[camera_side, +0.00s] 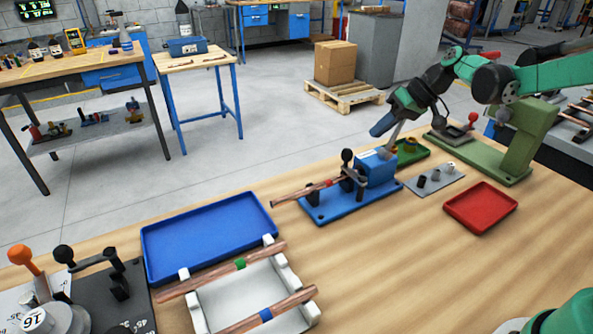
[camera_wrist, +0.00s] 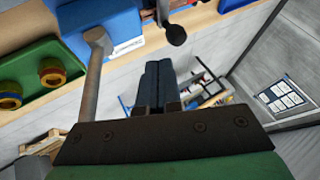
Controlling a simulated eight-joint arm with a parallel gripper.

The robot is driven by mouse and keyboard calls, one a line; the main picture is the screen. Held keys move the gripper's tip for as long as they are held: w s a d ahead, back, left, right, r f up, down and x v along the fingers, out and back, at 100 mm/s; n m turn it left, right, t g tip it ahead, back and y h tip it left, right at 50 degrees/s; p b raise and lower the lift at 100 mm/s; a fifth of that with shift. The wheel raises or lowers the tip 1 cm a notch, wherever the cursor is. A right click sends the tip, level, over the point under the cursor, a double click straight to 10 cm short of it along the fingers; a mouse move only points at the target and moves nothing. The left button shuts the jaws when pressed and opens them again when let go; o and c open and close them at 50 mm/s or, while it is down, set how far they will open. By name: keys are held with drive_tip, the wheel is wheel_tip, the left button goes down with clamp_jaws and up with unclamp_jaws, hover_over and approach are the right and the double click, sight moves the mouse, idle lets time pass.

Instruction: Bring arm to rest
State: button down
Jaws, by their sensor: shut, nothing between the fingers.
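My gripper (camera_side: 380,126) hangs in the air at the back of the wooden table, beside and above the blue clamping fixture (camera_side: 333,207). Its dark blue fingers are together and hold nothing; they also show closed in the wrist view (camera_wrist: 160,82). A copper tube (camera_side: 303,192) with a red band sits in the fixture and sticks out to the left, apart from my gripper. A grey rod (camera_side: 396,136) stands close to my fingers above the fixture's blue block (camera_side: 376,168). It shows left of the fingers in the wrist view (camera_wrist: 92,80).
A green tray (camera_side: 410,153) with brass-coloured rings lies behind the fixture. A grey plate (camera_side: 434,180) with small cylinders and a red tray (camera_side: 481,208) are at right. A blue tray (camera_side: 207,238) and a white rack (camera_side: 250,295) with two banded copper tubes are in front.

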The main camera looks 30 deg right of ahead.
drive_tip(key=shift+s+d+r, duration=0.1)
drive_tip(key=shift+r, duration=0.05)
drive_tip(key=s+a+r+t+h, duration=0.1)
drive_tip(key=s+a+h, duration=0.4)
drive_tip(key=s, duration=0.9)
drive_tip(key=a+t, duration=0.1)
drive_tip(key=a, duration=0.1)
drive_tip(key=shift+s+a, duration=0.25)
drive_tip(key=shift+a, duration=0.15)
